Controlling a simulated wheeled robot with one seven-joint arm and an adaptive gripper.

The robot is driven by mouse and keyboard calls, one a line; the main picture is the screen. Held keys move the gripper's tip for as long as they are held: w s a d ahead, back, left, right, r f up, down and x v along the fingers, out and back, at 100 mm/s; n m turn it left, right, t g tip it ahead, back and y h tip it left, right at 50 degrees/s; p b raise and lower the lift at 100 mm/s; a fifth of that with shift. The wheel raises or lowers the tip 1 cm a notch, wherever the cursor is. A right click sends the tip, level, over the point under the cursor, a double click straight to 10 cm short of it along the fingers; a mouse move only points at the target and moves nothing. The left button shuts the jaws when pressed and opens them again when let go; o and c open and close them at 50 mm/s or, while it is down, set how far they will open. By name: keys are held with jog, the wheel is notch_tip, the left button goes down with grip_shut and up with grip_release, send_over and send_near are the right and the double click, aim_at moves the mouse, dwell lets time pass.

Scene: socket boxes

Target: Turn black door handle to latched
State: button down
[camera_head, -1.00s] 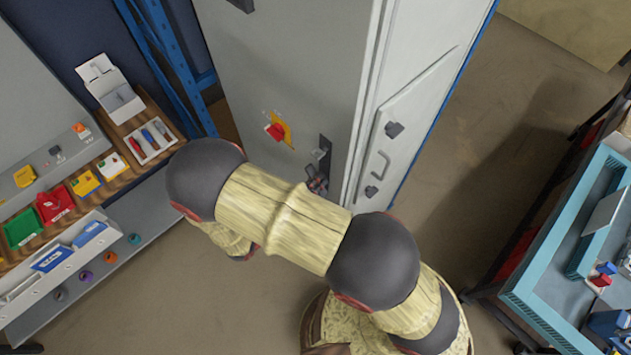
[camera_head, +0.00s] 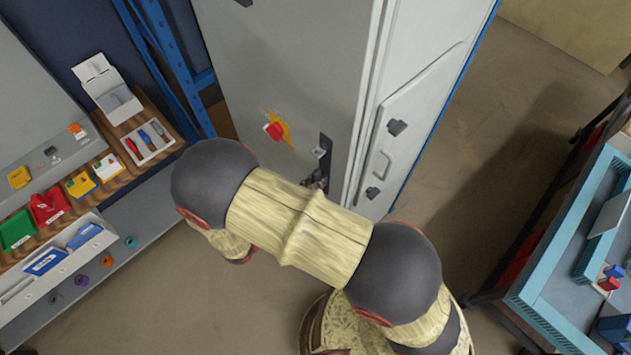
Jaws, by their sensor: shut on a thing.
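The black door handle (camera_head: 325,146) is on the right side of the grey cabinet door (camera_head: 285,60). Its upper part and backing plate show; its lower part is hidden behind my arm. My gripper (camera_head: 314,183) is mostly hidden behind my arm's upper link, with only a small dark part showing at the handle's lower end. It is shut on the handle. How far the handle is turned I cannot tell. A red rotary switch on a yellow plate (camera_head: 284,130) is on the door, left of the handle.
A wooden-topped bench (camera_head: 118,130) with bins, a white box (camera_head: 108,90) and a pen tray (camera_head: 150,140) stands at the left. A teal workbench (camera_head: 545,285) is at the right. Open floor lies between the cabinet and that bench.

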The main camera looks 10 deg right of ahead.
jog(key=shift+f, duration=0.1)
dwell(0.3)
jog(key=c, duration=1.9)
grip_release()
jog(key=v, duration=1.2)
